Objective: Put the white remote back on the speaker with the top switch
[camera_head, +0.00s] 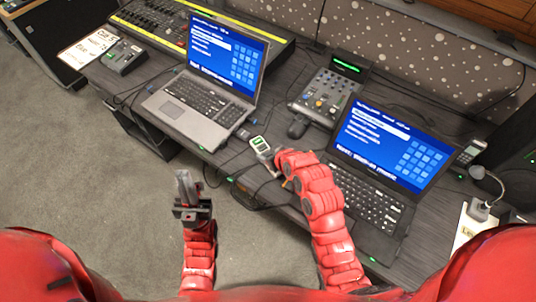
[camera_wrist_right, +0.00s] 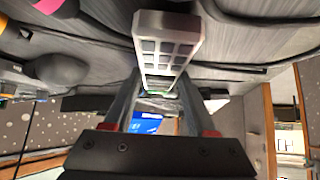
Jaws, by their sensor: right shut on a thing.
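The white remote (camera_head: 260,144) has a small green-lit screen and is at the tip of my right gripper (camera_head: 268,158), over the desk's front edge between the two laptops. In the right wrist view the remote (camera_wrist_right: 163,48), pale with dark buttons, sits between the fingers, which are shut on it. My left gripper (camera_head: 186,186) hangs over the floor in front of the desk, with no object seen in it; its finger gap is unclear. A black speaker-like box (camera_head: 515,160) stands at the right edge and another (camera_head: 50,45) at the far left. I cannot make out a top switch on either.
A silver laptop (camera_head: 172,108) and a black laptop (camera_head: 358,188) are open on the desk (camera_head: 285,72). A small mixer (camera_head: 322,98), a mouse (camera_head: 297,128) and cables lie between them. A gooseneck microphone (camera_head: 482,208) stands at the right. The grey floor (camera_head: 80,190) is clear.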

